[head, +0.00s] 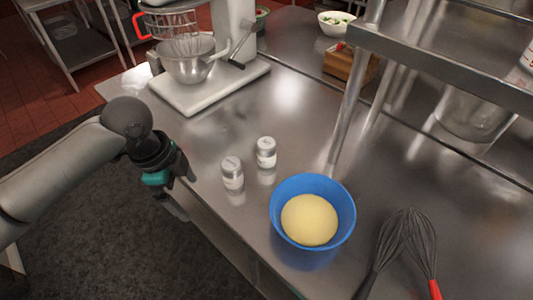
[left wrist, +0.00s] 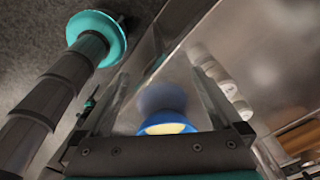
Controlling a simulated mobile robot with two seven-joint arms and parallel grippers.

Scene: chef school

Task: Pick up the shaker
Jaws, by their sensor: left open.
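Two small white shakers with grey tops stand upright on the steel counter. The nearer shaker (head: 232,173) is left of the bowl, and the other shaker (head: 266,153) is just behind it to the right. My left gripper (head: 186,196) is open and empty at the counter's left edge, left of the nearer shaker and apart from it. In the left wrist view, white shaker shapes (left wrist: 226,86) show beyond the right finger, partly hidden by it. My right gripper is not in view.
A blue bowl (head: 283,230) with pale yellow contents stands right of the shakers. A stand mixer (head: 190,92) is at the back left. A steel shelf post (head: 346,115) rises behind the shakers. The counter between mixer and shakers is clear.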

